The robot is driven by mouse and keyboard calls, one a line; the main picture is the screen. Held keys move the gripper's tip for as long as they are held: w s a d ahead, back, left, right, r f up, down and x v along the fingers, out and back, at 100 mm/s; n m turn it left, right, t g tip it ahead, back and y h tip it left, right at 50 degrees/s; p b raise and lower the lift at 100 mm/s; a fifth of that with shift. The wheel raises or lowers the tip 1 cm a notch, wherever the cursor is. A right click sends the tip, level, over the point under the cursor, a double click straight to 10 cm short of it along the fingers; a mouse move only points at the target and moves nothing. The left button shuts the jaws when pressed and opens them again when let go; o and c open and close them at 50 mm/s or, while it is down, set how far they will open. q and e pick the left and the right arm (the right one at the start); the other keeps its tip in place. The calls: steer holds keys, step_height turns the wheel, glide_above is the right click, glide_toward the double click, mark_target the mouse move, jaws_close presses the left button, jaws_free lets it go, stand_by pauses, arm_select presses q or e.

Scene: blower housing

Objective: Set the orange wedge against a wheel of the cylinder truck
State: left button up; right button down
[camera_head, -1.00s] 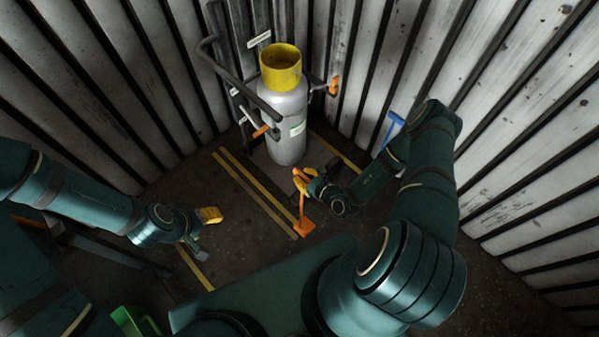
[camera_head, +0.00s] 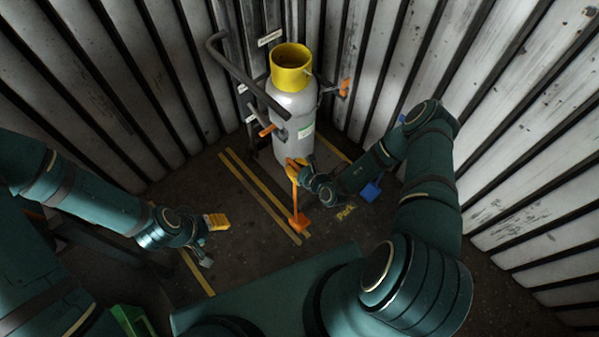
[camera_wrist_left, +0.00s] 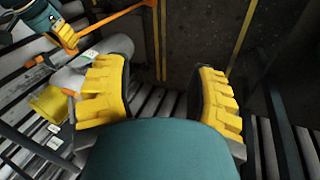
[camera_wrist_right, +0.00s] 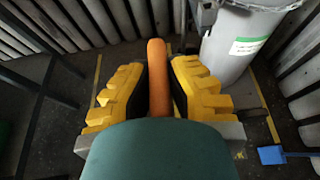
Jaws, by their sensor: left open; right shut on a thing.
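The orange wedge (camera_head: 299,222) is at the lower end of a long orange handle (camera_head: 295,197). My right gripper (camera_head: 297,169) is shut on the upper part of this handle, which also shows between its fingers in the right wrist view (camera_wrist_right: 158,75). The wedge is at or near the floor; I cannot tell if it touches. The cylinder truck (camera_head: 238,68) has a dark frame and carries a grey cylinder (camera_head: 292,135) with a yellow collar. Its wheels are not clearly visible. My left gripper (camera_head: 211,241) is open and empty, left of the wedge.
Corrugated walls (camera_head: 500,150) enclose the corner behind the truck. Yellow lines (camera_head: 258,195) and a "Park" marking (camera_head: 345,213) are on the dark floor. A blue-bladed tool (camera_head: 371,192) is at the right. A green box (camera_head: 133,320) is at the bottom left.

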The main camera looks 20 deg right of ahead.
arm_select(q)
steer(key=f+b, duration=0.2)
steer(key=s+f+b, duration=0.1)
steer(key=f+b, duration=0.1)
steer(key=shift+s+d+f, duration=0.1)
steer(key=shift+s+d, duration=0.05)
steer(key=shift+s, duration=0.05)
arm_select(e)
steer(key=r+x, duration=0.1)
steer(key=x, duration=0.5)
steer(key=shift+w+a, duration=0.2)
steer(key=shift+w, duration=0.25)
steer(key=shift+d, duration=0.1)
arm_select(q)
steer(key=shift+w+f+b, duration=0.1)
steer(key=shift+f+b, duration=0.5)
steer(key=shift+f, duration=0.05)
arm_select(e)
steer(key=shift+w+d+f, duration=0.25)
steer(key=shift+d+f, duration=0.15)
steer(key=shift+d, duration=0.3)
steer(key=shift+w+d+f, duration=0.25)
steer(key=shift+d+f, duration=0.15)
steer(key=shift+d, duration=0.3)
steer(key=c, duration=1.1)
jaws_free()
steer(key=shift+o, duration=0.3)
steer(key=shift+s, duration=0.1)
